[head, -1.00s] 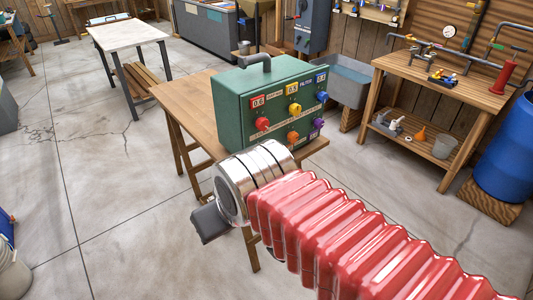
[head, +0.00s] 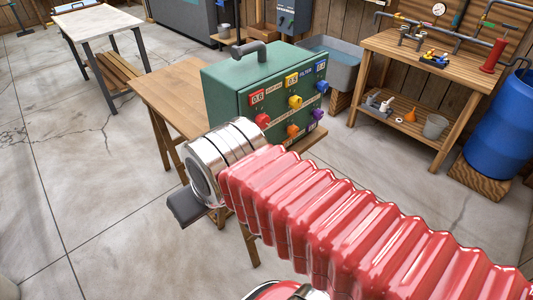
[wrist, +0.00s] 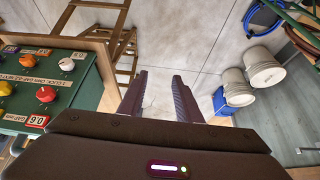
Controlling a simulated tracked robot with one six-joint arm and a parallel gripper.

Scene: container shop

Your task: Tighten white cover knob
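A green metal box (head: 235,98) with a handle stands on a small wooden table (head: 163,95). Its front carries red, yellow, orange, blue and purple knobs with number tags. A white knob (wrist: 66,64) sits on the box's panel in the wrist view, at the left; in the head view I cannot see it, and my arm covers the lower part of the box. My gripper (wrist: 160,76) is open and empty, its two dark fingers apart over the floor, to the right of the panel and clear of the white knob. In the head view its dark end (head: 188,205) shows left of my arm.
A wooden workbench (head: 400,45) with pipes and a blue barrel (head: 503,125) stand at the right. A grey sink (head: 333,68) is behind the box. A white-topped table (head: 97,24) is at the back left. Buckets (wrist: 262,66) stand right in the wrist view. Floor at left is clear.

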